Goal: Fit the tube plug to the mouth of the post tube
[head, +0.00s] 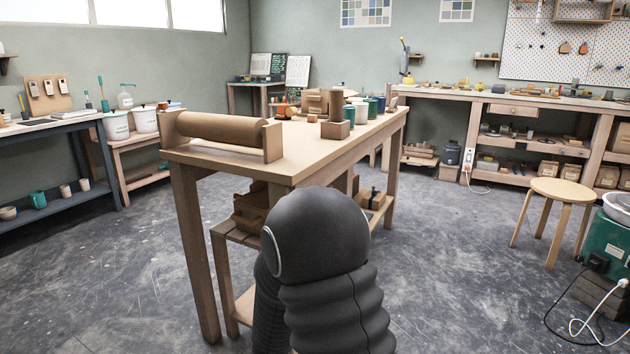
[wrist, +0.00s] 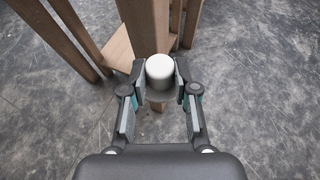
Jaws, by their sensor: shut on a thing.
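My gripper (wrist: 162,80) is shut on a pale, round-ended cylinder, which I take to be the tube plug (wrist: 160,69), in the wrist view. One finger pad presses on each side of it. A greyish rim shows just beneath it. It is held over the floor in front of a wooden table leg. The gripper and the plug do not show in the head view, where my dark arm fills the lower middle.
The worktable (head: 220,158) carries a large brown roll (head: 222,128) at its near end and several cups behind. A lower shelf holds boxes. A round stool (head: 560,190) stands at right, near a green unit with cables. Grey floor lies open around the worktable.

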